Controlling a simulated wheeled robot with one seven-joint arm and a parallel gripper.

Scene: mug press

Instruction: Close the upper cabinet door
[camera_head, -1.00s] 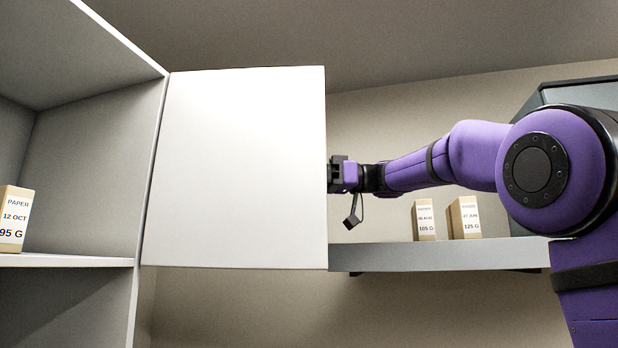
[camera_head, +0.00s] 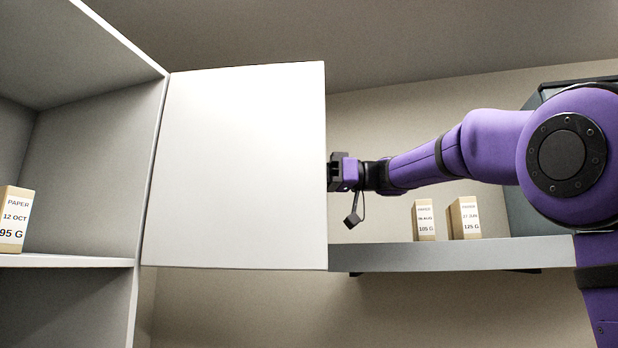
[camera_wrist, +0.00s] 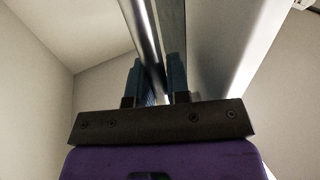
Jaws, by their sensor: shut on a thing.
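The upper cabinet door (camera_head: 235,168) is a plain white panel, standing open from its hinge side at the left. The open cabinet (camera_head: 90,150) is to the left of it. My gripper (camera_head: 334,172) is at the door's free right edge, partly hidden behind the panel. In the wrist view, my gripper's two fingers (camera_wrist: 162,85) stand on either side of a long metallic bar (camera_wrist: 150,40) beside the white door panel (camera_wrist: 235,50). The fingers are shut on this bar, which looks like the door's handle; the exact contact is hard to see.
A paper box (camera_head: 15,218) stands on the cabinet shelf at the left. Two small boxes (camera_head: 424,220) (camera_head: 464,218) stand on a wall shelf (camera_head: 450,256) behind my arm. A dark cabinet or box (camera_head: 545,95) is at the upper right.

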